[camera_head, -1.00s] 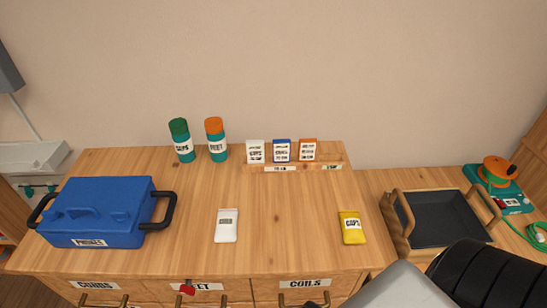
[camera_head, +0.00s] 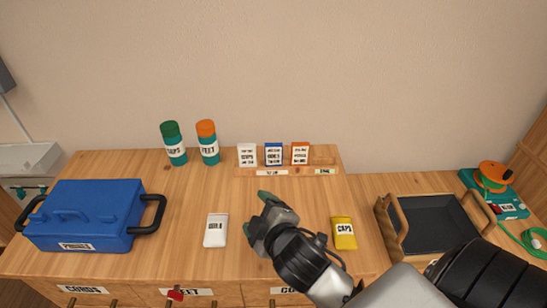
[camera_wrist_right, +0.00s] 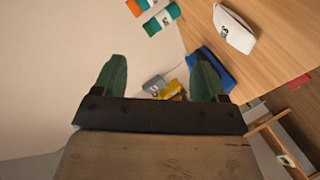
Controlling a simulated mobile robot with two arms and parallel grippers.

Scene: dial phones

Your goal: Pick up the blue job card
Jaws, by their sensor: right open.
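The blue job card (camera_head: 273,154) stands upright in the wooden rack (camera_head: 250,173), between a white card (camera_head: 247,155) and an orange card (camera_head: 300,153). My right gripper (camera_head: 266,199) is in front of the rack, below the blue card in the picture and apart from it. It is open, with its two green fingers spread in the right wrist view (camera_wrist_right: 158,76). I cannot make out the blue job card for sure in that wrist view. My left gripper is not in view.
A white packet (camera_head: 216,230) lies left of my right gripper, and a yellow packet (camera_head: 343,232) lies right. Two canisters (camera_head: 174,144) (camera_head: 208,143) stand left of the rack. A blue toolbox (camera_head: 84,213) sits at left, a dark tray (camera_head: 433,219) at right.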

